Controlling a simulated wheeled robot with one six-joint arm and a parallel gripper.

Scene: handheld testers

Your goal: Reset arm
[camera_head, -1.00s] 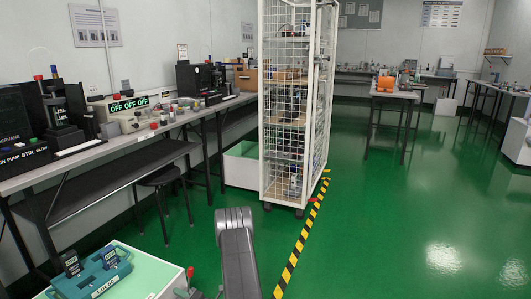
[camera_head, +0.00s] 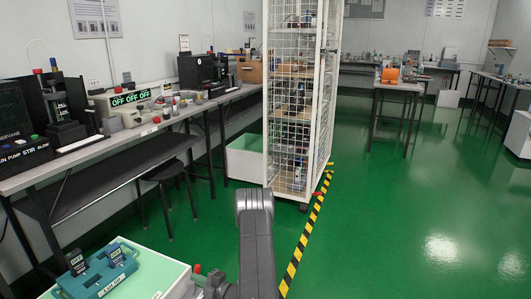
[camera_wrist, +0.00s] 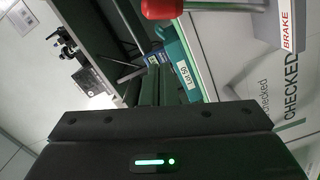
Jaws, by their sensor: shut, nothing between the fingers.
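My gripper (camera_wrist: 158,85) shows in the wrist view with its two dark fingers together and nothing between them. Beyond the fingertips is a teal holder (camera_wrist: 176,50) with a white lot label. In the head view the teal holder (camera_head: 98,278) sits on a pale green-topped surface (camera_head: 155,272) at the lower left. Two dark handheld testers stand in it, a left one (camera_head: 76,262) and a right one (camera_head: 115,255). My grey arm rises at the bottom middle of the head view; the gripper is not visible there.
A red knob (camera_head: 197,268) stands at the surface's right edge, close to my arm; a red knob (camera_wrist: 162,8) also shows in the wrist view, near a BRAKE label (camera_wrist: 287,30). A white mesh cage (camera_head: 293,110) stands ahead. Green floor (camera_head: 420,210) to the right is open.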

